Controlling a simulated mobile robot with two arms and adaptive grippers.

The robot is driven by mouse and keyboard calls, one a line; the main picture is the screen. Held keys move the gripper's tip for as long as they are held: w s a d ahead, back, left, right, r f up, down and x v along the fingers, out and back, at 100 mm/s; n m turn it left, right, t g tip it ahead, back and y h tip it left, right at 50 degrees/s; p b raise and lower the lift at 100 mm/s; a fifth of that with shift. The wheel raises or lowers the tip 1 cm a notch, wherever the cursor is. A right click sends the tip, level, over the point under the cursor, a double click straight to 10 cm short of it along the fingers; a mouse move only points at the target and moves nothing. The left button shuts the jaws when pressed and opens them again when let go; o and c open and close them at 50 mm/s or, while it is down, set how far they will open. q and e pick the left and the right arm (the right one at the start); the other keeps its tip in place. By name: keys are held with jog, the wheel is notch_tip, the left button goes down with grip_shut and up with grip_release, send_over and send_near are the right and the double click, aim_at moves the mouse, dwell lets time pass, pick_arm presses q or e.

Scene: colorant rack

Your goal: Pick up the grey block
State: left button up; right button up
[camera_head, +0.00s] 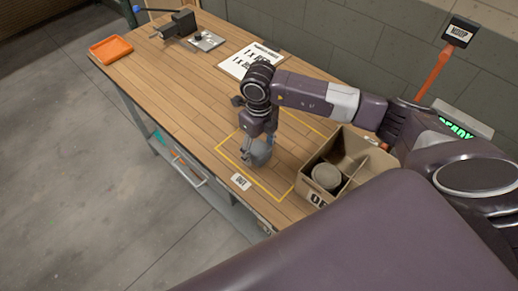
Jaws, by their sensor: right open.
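No separate grey block shows clearly elsewhere on the bench; the gripper and wrist hide part of the outlined area. My left gripper is not in view.
A cardboard box (337,205) with dividers stands right of the outline and holds a round grey item (326,176). An orange tray (111,50), a dark device (180,24) and a printed sheet (250,60) lie towards the far end. The bench's left-middle is clear.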

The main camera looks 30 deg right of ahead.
aim_at(259, 148)
jog(key=shift+s+a, duration=0.1)
jog(key=c, duration=0.7)
jog(key=shift+c, duration=1.2)
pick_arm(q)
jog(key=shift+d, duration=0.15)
pick_arm(e)
jog(key=shift+r, duration=0.15)
jog(key=shift+r, duration=0.55)
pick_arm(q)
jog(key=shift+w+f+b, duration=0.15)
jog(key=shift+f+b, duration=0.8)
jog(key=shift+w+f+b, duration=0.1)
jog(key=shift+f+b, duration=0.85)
pick_arm(e)
notch_tip(259, 148, up, 19)
jog(key=shift+f, duration=0.15)
